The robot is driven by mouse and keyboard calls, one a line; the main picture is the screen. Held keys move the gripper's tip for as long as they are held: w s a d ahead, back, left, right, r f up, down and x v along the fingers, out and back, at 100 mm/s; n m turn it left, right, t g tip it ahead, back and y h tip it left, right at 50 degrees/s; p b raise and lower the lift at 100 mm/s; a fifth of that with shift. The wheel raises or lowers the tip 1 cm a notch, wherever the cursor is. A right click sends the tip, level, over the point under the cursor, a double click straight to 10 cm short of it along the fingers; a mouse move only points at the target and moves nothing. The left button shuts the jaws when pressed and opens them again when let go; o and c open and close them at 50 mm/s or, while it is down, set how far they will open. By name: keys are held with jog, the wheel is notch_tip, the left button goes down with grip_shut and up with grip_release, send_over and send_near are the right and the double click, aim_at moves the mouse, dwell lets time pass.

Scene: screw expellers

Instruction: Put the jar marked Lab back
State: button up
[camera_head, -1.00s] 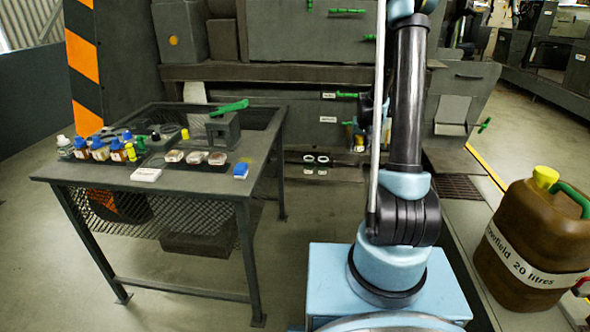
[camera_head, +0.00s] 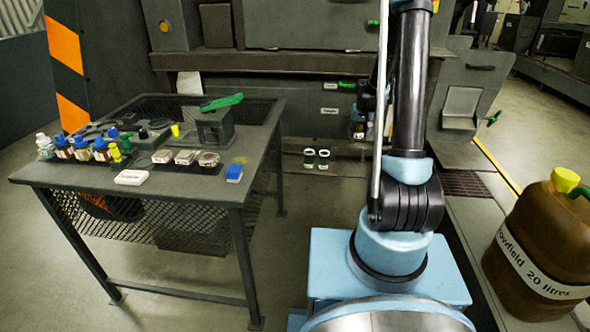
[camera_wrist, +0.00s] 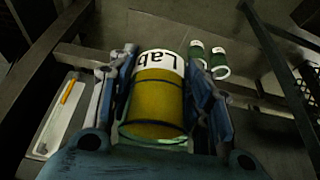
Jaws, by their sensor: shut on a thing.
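The jar marked Lab (camera_wrist: 158,100) has yellow contents and a white band with black letters. My gripper (camera_wrist: 160,72) is shut on it, with blue fingers on both sides of the jar in the wrist view. Two greenish jars with white tops, a left one (camera_wrist: 196,50) and a right one (camera_wrist: 219,62), stand apart beyond the right finger. They also show low behind the table in the head view, left (camera_head: 309,159) and right (camera_head: 323,160). In that view my gripper is largely hidden behind my arm.
A dark table (camera_head: 210,190) on the left holds several small bottles, dishes and a stand with a green handle (camera_head: 222,102). A large brown canister (camera_head: 535,240) stands at the right. Dark machinery (camera_head: 305,65) fills the back. A pale tray (camera_wrist: 60,115) lies left of my gripper.

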jog(key=w+a+f, duration=0.2)
jog(key=a+f, duration=2.5)
jog(key=a, duration=0.3)
send_over(294, 165)
jog(key=s, duration=0.2)
jog(key=shift+d+f+n, duration=0.15)
jog(key=shift+f+n, duration=0.05)
jog(key=shift+n, duration=0.1)
jog(key=shift+w+f, duration=0.15)
jog(key=shift+f, duration=1.6)
jog(key=shift+f, duration=0.1)
jog(key=o, duration=0.9)
